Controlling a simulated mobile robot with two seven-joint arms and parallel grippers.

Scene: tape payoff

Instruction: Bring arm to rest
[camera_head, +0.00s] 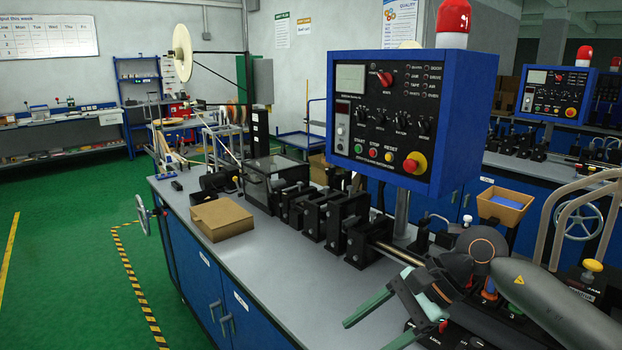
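My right arm comes in from the lower right. Its gripper (382,326) has two green-tipped fingers spread apart with bare grey bench top (280,305) showing between them. It is open and empty, over the front right part of the bench. My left gripper is not in view. A cardboard box (221,218) lies on the bench, well to the left of my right gripper. A row of black roller blocks (326,215) runs along the bench behind the gripper, with a metal rod (395,251) at its near end. My arm hides part of the bench's right end.
A blue control panel (405,115) with a red lamp (453,18) stands above the line, behind my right gripper. Numbered controls (487,296) sit close by my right arm, partly hidden. Curved handles (585,215) rise at the right.

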